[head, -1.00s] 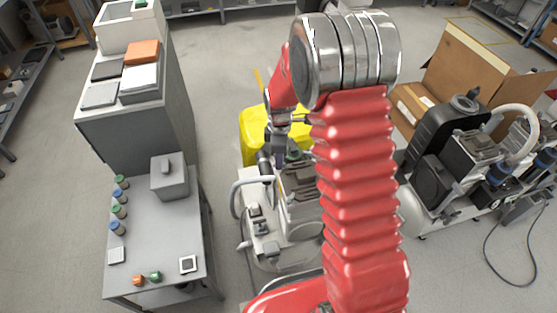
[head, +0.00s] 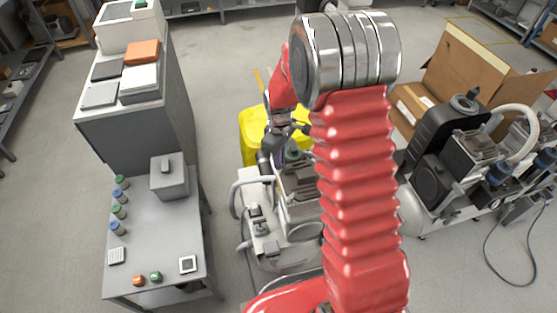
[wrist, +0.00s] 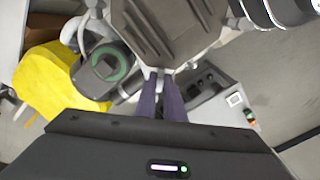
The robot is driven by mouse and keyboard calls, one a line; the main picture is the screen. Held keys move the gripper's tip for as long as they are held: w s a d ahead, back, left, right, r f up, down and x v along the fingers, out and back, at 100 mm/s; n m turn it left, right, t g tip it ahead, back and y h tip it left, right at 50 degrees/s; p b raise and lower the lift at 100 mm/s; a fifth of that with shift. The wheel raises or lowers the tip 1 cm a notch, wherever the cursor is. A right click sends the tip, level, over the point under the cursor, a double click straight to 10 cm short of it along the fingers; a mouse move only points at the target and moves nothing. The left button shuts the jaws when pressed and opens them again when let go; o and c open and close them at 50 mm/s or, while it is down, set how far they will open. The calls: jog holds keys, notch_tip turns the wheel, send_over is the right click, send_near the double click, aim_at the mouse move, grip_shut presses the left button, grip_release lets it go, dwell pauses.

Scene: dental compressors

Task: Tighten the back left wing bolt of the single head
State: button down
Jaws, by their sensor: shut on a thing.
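The compressor's single head (wrist: 172,25), a dark ribbed block, fills the top of the wrist view. It shows partly in the head view (head: 298,182), with its right side hidden behind my red arm. My gripper (wrist: 162,82) has two purple fingers close together at the head's near edge. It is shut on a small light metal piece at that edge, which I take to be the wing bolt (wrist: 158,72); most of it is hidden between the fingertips. In the head view my gripper (head: 278,155) is small and partly hidden at the head's far left.
A round part with a green ring (wrist: 107,65) sits close left of the fingers. A yellow object (head: 250,130) stands behind the compressor. A grey table (head: 150,235) stands left. Another compressor (head: 455,165) and a cardboard box (head: 460,65) stand right.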

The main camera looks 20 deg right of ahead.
jog(key=shift+w, duration=0.1)
jog(key=c, duration=1.9)
grip_release()
jog(key=shift+o, duration=0.2)
notch_tip(320, 180, up, 14)
jog(key=shift+f, duration=0.15)
